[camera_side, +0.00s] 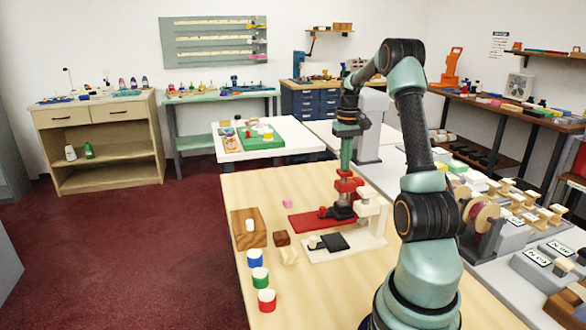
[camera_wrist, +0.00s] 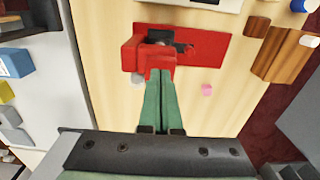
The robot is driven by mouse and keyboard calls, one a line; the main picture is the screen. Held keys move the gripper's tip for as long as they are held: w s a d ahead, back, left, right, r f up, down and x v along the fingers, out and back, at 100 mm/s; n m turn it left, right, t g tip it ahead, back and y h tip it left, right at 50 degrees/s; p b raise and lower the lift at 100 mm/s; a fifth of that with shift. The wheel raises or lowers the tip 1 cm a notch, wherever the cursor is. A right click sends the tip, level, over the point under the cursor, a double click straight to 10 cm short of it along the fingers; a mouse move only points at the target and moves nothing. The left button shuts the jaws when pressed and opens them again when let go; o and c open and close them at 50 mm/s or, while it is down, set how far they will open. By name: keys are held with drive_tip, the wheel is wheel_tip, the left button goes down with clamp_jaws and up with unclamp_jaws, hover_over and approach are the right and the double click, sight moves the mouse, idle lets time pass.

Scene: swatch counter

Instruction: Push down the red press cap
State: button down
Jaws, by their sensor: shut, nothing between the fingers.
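The red press stands on the wooden table, with its flat red base (camera_side: 303,222) reaching left and a red cap (camera_side: 346,172) at its top. In the wrist view the red base (camera_wrist: 208,47) lies flat, and the red cap (camera_wrist: 160,62) is partly covered by my fingertips. My gripper (camera_side: 346,166) points straight down over the cap, its green fingers together and empty. In the wrist view my gripper (camera_wrist: 160,78) ends against the red of the cap. Whether the tips touch it or hover just above, I cannot tell.
A white press (camera_side: 345,242) with a dark pad stands close in front of the red one. A wooden block (camera_side: 249,229), a pink cube (camera_side: 287,203) and several capped jars (camera_side: 266,300) are to the left.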

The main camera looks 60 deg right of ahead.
wheel_tip(320, 180, up, 7)
idle(0.8)
drive_tip(key=shift+a+r, duration=0.1)
drive_tip(key=w+a+r+n+t+h, duration=0.15)
drive_tip(key=w+a, duration=0.25)
drive_tip(key=a, duration=0.7)
drive_tip(key=w+a+r+n+t, duration=0.1)
drive_tip(key=w+a+r+n, duration=0.2)
drive_tip(key=a, duration=0.8)
drive_tip(key=s+a+f+n+t, duration=0.1)
drive_tip(key=s+a+n, duration=0.1)
drive_tip(key=a, duration=0.7)
drive_tip(key=s+a+f+n+t+y, duration=0.1)
drive_tip(key=s+a+f+n+t, duration=0.1)
drive_tip(key=a, duration=0.7)
drive_tip(key=shift+s, duration=0.5)
